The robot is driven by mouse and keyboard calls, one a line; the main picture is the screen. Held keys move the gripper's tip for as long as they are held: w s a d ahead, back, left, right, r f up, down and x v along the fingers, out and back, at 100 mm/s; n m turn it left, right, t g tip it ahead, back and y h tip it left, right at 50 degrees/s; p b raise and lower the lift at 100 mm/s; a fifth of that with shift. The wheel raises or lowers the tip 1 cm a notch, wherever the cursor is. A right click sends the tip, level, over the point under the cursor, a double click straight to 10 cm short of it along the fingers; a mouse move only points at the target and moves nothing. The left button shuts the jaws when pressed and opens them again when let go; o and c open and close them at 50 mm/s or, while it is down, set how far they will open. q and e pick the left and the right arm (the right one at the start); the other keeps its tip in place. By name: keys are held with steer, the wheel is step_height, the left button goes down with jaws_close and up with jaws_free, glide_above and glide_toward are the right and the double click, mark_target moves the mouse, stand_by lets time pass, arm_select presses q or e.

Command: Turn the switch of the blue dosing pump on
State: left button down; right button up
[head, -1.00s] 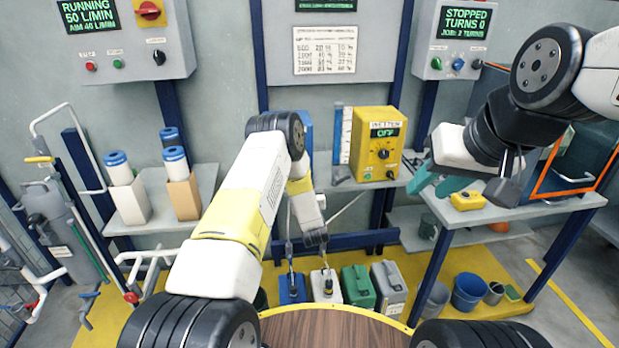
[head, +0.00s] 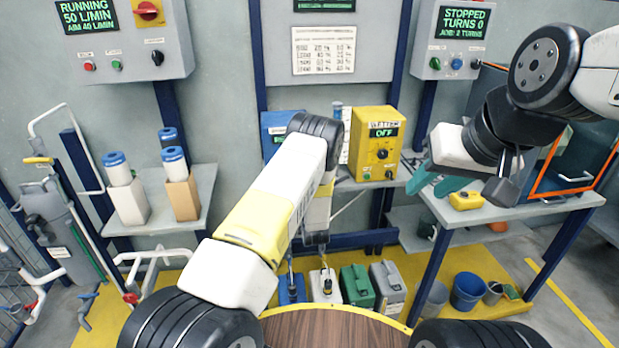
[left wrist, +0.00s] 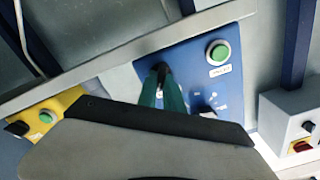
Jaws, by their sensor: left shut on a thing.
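The blue dosing pump (head: 272,135) stands on the wall shelf in the head view, left of the yellow pump. My left arm covers much of it, and its display cannot be read. In the left wrist view its blue front (left wrist: 190,58) shows a green button (left wrist: 218,52), a black switch (left wrist: 161,70) and a partly hidden dial (left wrist: 207,109). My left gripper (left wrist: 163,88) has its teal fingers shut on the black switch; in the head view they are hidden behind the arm. My right gripper (head: 435,183) is open and empty, over the right bench.
The yellow pump (head: 365,140), reading OFF, stands close on the right. Control boxes hang at left (head: 125,40) and right (head: 452,40). A small yellow object (head: 466,200) lies on the right bench. Several canisters stand on the floor below.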

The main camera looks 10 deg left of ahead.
stand_by(0.5)
arm_select(q)
steer(key=c, duration=1.5)
jaws_free()
steer(key=shift+s, duration=0.1)
steer(key=v, duration=0.7)
steer(key=shift+s+d, duration=0.15)
steer(key=shift+s, duration=0.15)
